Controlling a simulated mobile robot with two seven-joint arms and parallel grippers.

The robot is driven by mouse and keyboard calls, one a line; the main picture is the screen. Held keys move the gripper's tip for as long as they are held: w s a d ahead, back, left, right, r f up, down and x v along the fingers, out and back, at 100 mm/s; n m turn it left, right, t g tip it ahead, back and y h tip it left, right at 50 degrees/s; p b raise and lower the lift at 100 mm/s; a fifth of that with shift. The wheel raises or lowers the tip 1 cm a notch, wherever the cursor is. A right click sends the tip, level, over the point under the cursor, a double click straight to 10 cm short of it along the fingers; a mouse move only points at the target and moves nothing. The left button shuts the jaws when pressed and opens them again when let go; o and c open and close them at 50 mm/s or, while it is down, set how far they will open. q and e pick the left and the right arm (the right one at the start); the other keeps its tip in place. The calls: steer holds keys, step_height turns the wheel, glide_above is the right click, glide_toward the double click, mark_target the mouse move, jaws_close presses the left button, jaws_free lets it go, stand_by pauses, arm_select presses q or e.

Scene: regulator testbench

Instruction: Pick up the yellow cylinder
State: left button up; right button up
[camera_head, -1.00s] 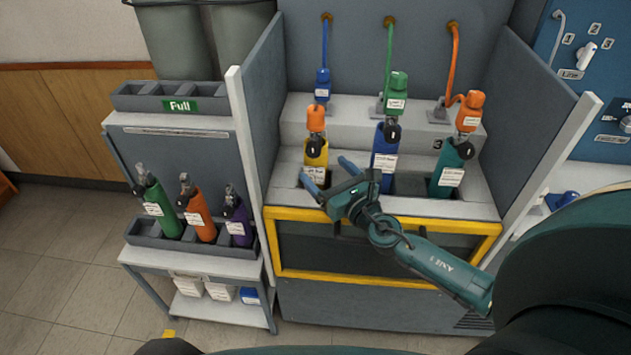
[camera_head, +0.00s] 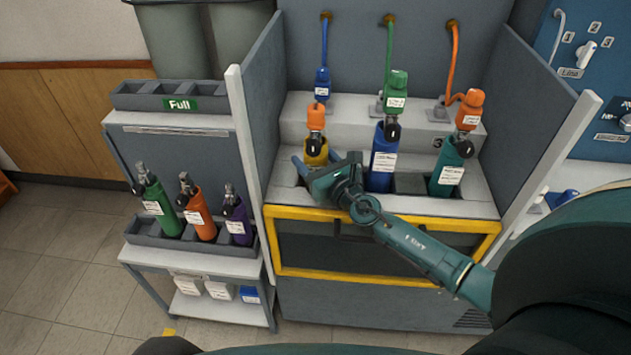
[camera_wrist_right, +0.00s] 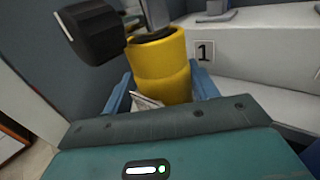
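The yellow cylinder (camera_head: 316,153) stands upright in the left slot of the testbench, with an orange regulator (camera_head: 316,117) on its top. My right gripper (camera_head: 310,165) is at the yellow cylinder's front, and its hand hides the cylinder's lower part in the head view. In the right wrist view the yellow cylinder (camera_wrist_right: 160,72) stands between the two blue fingers (camera_wrist_right: 162,90), one on each side. Whether the fingers touch it cannot be made out. A black knob (camera_wrist_right: 90,32) sits at its top. My left gripper is not in view.
A blue cylinder (camera_head: 383,160) and a teal cylinder (camera_head: 449,172) stand in the bench to the right. The bench side walls (camera_head: 262,110) rise close on the left. A rack (camera_head: 185,240) at left holds green, orange and purple cylinders.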

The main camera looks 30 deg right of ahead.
steer(key=c, duration=0.6)
steer(key=shift+d+r, duration=0.1)
steer(key=shift+r, duration=0.05)
steer(key=shift+r, duration=0.1)
